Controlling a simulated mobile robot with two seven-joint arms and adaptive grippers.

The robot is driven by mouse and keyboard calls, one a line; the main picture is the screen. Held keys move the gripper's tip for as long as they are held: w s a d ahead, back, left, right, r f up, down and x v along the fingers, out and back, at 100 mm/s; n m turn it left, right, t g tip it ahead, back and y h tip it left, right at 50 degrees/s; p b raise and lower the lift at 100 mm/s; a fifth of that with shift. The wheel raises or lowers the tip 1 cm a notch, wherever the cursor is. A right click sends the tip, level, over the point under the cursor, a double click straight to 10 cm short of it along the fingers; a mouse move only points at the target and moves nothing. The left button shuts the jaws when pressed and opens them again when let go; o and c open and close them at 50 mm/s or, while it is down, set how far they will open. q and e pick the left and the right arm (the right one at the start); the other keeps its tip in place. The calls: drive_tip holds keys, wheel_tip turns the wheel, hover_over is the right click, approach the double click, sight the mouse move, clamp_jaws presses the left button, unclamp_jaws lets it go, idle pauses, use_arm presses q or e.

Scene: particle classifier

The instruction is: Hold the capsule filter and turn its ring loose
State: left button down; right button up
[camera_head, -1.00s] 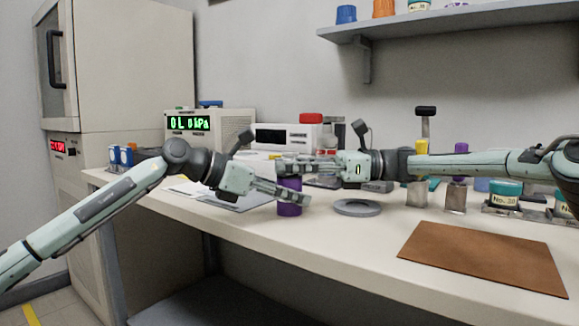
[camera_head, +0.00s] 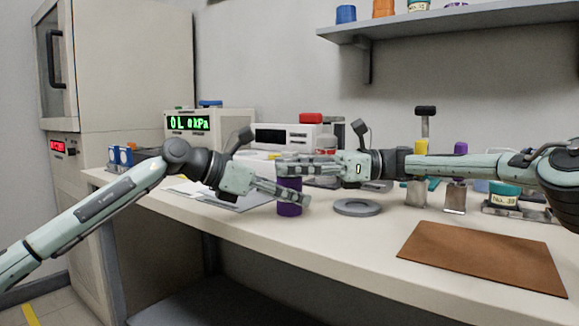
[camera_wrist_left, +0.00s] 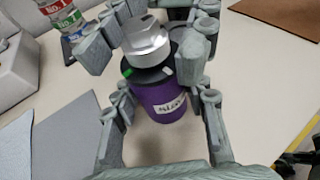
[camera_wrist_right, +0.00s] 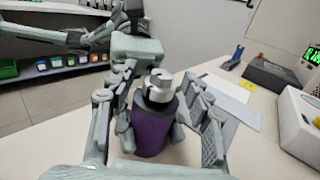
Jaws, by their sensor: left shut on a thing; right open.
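The capsule filter (camera_head: 290,209) stands upright on the bench, with a purple body, a dark collar and a silver top piece. In the left wrist view its purple body (camera_wrist_left: 160,105) carries a white size label, and a green mark shows beside the silver ring (camera_wrist_left: 146,45). My left gripper (camera_head: 298,198) is shut on the purple body, one finger on each side. My right gripper (camera_head: 284,164) is above it, open, with its fingers on both sides of the silver top. The right wrist view shows the silver top (camera_wrist_right: 158,88) between those fingers, apparently with gaps.
A grey round ring-shaped stand (camera_head: 358,207) lies just right of the filter. A brown mat (camera_head: 485,258) lies at the front right. Gauge boxes (camera_head: 208,123) and small bottles stand behind. Papers (camera_head: 205,197) lie left of the filter.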

wheel_tip(320, 180, up, 10)
drive_tip(key=shift+r, duration=0.1)
idle(0.4)
